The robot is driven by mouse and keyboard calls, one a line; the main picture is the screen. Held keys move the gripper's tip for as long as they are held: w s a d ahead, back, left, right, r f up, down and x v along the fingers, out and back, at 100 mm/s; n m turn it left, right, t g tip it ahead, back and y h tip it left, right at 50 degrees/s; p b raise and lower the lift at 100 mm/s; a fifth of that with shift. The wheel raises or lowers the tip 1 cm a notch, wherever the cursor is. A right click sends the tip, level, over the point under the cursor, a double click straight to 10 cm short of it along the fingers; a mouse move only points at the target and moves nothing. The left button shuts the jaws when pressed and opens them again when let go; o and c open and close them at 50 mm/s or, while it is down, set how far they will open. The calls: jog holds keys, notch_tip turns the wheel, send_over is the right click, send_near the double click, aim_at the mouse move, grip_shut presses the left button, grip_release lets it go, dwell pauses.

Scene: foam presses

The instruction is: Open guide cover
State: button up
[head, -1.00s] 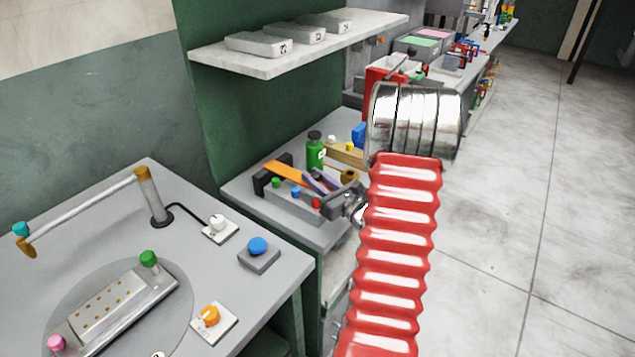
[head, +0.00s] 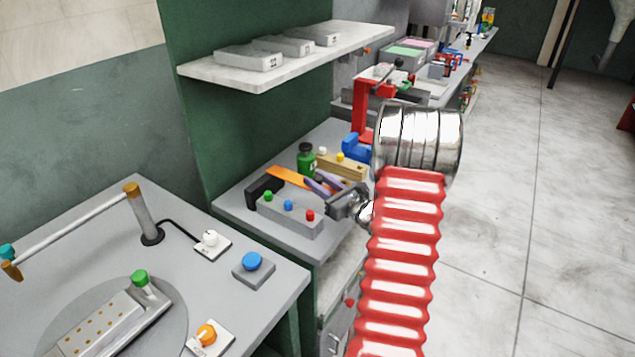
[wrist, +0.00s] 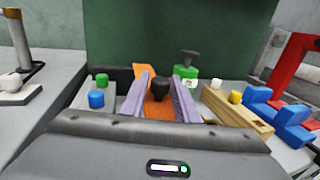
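An orange strip (head: 283,176), which may be the guide cover, lies on the grey bench behind a grey button box (head: 290,214). In the wrist view the orange strip (wrist: 158,107) has a black knob (wrist: 161,88) on it. My gripper (head: 318,185) is over the bench beside the button box. Its two purple fingers show in the wrist view (wrist: 160,92), spread apart, with the black knob in the gap between them. I cannot tell whether either finger touches the knob. My wrist hides the lower end of the strip.
A red press frame (head: 362,108) stands behind. A shelf (head: 290,55) with grey trays hangs above. The floor at right is clear.

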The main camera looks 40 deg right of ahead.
jog(key=shift+o, duration=1.4)
jog(key=shift+s, duration=0.1)
jog(key=s, duration=1.3)
jog(key=shift+s+a, duration=0.2)
jog(key=shift+s, duration=0.1)
